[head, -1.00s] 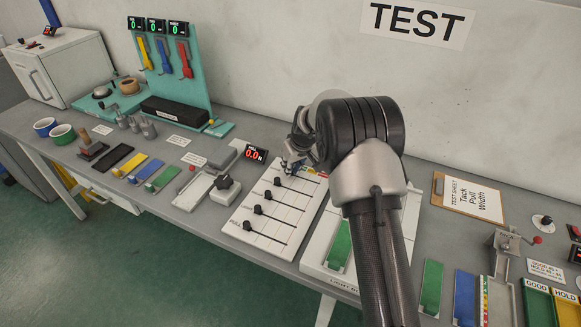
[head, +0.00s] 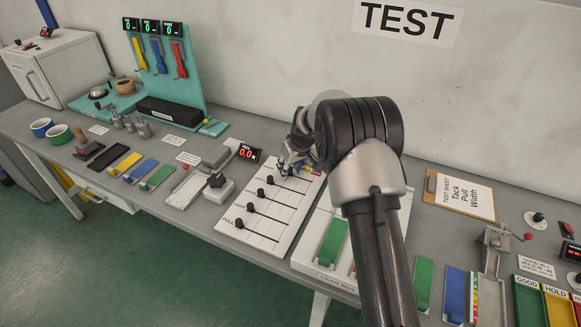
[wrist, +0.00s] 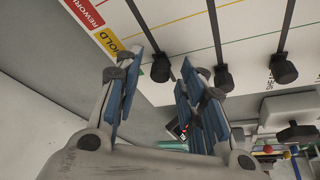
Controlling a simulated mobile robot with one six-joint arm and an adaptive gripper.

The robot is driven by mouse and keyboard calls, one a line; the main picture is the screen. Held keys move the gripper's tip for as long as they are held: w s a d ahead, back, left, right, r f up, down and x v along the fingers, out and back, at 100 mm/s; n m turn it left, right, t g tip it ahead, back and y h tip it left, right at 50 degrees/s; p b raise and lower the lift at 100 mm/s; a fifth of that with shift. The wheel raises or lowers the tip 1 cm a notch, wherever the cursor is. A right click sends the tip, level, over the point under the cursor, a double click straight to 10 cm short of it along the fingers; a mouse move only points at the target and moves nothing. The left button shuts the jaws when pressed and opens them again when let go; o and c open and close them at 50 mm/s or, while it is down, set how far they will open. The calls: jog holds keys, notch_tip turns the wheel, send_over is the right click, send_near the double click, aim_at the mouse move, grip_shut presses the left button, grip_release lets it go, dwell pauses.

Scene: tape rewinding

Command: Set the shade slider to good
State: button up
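The slider panel (head: 283,222) is a white board with several black knobs in parallel slots, "PULL" printed by the nearest one. The knobs sit near the left ends of their slots. In the wrist view a knob (wrist: 160,70) shows between my gripper's fingertips, with two more knobs (wrist: 223,80) (wrist: 284,70) to the right. I cannot read which slot is shade. Yellow HOLD (wrist: 110,43) and red REWORK (wrist: 86,12) labels lie at the panel's edge; a good label is not readable. My gripper (head: 288,166) is open above the far side of the panel; contact is unclear.
A red digital display (head: 248,152) and a white switch box (head: 218,187) stand left of the panel. A light box (head: 322,272) with a green strip lies right of it, partly behind my arm. A test-sheet clipboard (head: 459,196) lies further right.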

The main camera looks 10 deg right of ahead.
jog(key=v, duration=1.2)
jog(key=s+a+r+m, duration=0.1)
jog(key=s+r, duration=0.6)
jog(key=s, duration=0.2)
jog(key=s+a+r, duration=0.1)
jog(key=s+r, duration=0.6)
jog(key=s, duration=0.3)
jog(key=s+f+m+h, duration=0.1)
jog(key=s+f+m, duration=0.1)
jog(key=s, duration=2.1)
jog(key=shift+d+f+m, duration=0.15)
jog(key=shift+d+m, duration=0.1)
jog(key=shift+m, duration=0.05)
jog(key=shift+d, duration=0.1)
